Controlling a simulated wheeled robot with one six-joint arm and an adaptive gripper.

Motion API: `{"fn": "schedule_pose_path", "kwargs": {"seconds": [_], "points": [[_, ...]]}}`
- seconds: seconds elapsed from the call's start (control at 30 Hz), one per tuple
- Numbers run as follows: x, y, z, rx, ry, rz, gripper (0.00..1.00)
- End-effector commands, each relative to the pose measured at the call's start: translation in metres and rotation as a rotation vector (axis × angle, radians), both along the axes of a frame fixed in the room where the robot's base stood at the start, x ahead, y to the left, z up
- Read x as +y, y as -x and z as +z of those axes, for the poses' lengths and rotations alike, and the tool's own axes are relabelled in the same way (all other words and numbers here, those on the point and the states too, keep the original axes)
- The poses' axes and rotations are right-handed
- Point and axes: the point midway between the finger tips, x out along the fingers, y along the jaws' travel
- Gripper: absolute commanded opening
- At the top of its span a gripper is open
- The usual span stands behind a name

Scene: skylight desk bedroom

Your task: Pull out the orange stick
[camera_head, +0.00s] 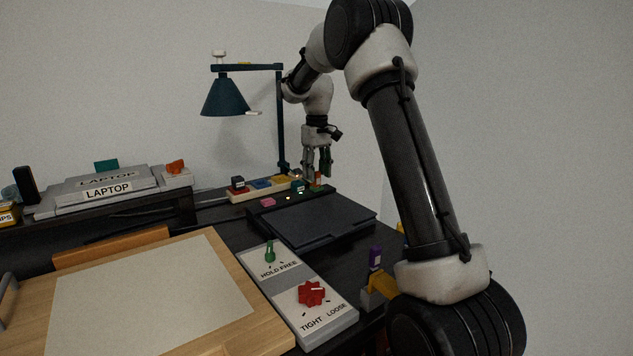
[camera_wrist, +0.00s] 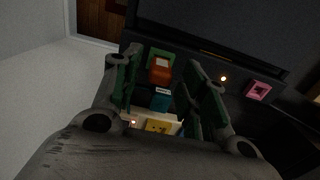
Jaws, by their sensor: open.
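The orange stick (camera_wrist: 160,70) shows in the wrist view as an orange-red upright piece with a darker top, set in a green holder (camera_wrist: 162,54). In the head view the stick (camera_head: 318,177) is small and partly hidden by the fingers, at the far end of the desk. My gripper (camera_head: 317,171) points down there, close above or around the stick. In the wrist view my gripper (camera_wrist: 164,76) is open, with one green-padded finger on each side of the stick and a gap to both. I cannot tell how deep the stick sits.
A teal block (camera_wrist: 161,100) and a yellow block (camera_wrist: 159,126) stand close by. A pink piece (camera_wrist: 258,90) lies to the right. In the head view a dark lamp (camera_head: 226,98) stands left of my arm, and a dark flat panel (camera_head: 310,222) lies in front.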

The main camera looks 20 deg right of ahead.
Motion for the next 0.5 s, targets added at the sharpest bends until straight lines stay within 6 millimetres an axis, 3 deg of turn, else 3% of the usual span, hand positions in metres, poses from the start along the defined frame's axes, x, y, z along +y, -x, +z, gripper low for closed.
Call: {"fn": "schedule_pose_path", "kwargs": {"seconds": [0.2, 0.5], "points": [[0.000, 0.000, -0.021, 0.001, 0.000, 0.000, 0.43], [0.000, 0.000, -0.026, 0.001, 0.000, 0.000, 0.43]]}}
